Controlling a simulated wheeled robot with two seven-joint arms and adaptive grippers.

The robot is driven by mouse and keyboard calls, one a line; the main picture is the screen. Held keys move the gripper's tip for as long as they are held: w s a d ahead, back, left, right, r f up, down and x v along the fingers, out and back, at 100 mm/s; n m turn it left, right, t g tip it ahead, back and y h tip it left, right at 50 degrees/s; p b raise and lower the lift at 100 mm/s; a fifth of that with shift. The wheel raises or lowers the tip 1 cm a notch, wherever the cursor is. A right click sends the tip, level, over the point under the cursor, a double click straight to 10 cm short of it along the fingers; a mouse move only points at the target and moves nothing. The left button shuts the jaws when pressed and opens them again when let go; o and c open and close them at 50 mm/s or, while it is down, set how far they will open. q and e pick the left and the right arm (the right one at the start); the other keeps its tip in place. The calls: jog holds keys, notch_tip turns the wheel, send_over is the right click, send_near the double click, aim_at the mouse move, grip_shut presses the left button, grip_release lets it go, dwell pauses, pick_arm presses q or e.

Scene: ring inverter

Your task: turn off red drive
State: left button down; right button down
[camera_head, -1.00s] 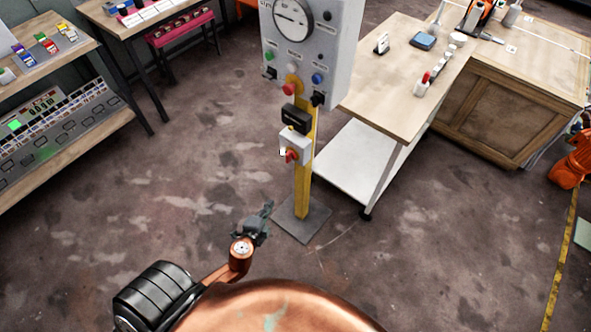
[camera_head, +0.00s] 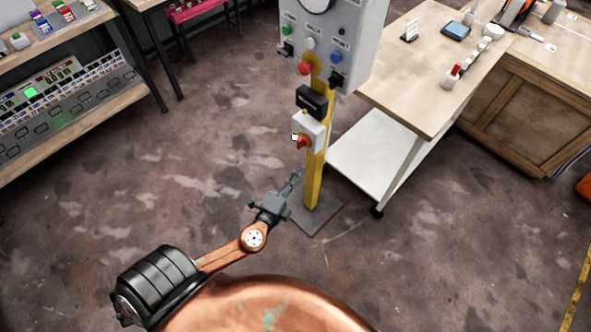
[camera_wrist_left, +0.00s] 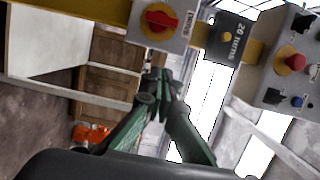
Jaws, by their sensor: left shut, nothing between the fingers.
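A red rotary switch (camera_head: 303,142) sits on a small light-grey box (camera_head: 311,130) on a yellow post (camera_head: 314,185). In the left wrist view the red knob (camera_wrist_left: 160,18) is on a yellow disc at the top. My left gripper (camera_head: 295,176) is dark green, shut and empty. In the head view it appears below the switch, in front of the post's lower part. In the left wrist view its fingertips (camera_wrist_left: 163,74) are below the switch in the picture, apart from it. My right gripper is out of view.
Above the switch are a black counter box (camera_head: 312,100) and a grey control panel (camera_head: 345,45) with several buttons, including a red one (camera_head: 304,69). A wooden-topped table (camera_head: 420,90) with a white lower shelf stands right of the post. Open floor lies left.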

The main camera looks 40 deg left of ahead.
aim_at(301, 143)
pick_arm(q)
jog(key=w+a, duration=0.1)
jog(key=w, duration=0.1)
jog(key=w+a, duration=0.2)
jog(key=w, duration=0.1)
jog(key=w+a, duration=0.1)
jog(key=w, duration=0.1)
jog(key=shift+w+a+f, duration=0.1)
jog(key=shift+w+a, duration=0.15)
jog(key=shift+w, duration=0.05)
jog(key=shift+a+b, duration=0.3)
jog(key=shift+a, duration=0.05)
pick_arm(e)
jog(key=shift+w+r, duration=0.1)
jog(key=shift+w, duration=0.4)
pick_arm(q)
jog(key=shift+w+d+r, duration=0.1)
jog(key=shift+r, duration=0.1)
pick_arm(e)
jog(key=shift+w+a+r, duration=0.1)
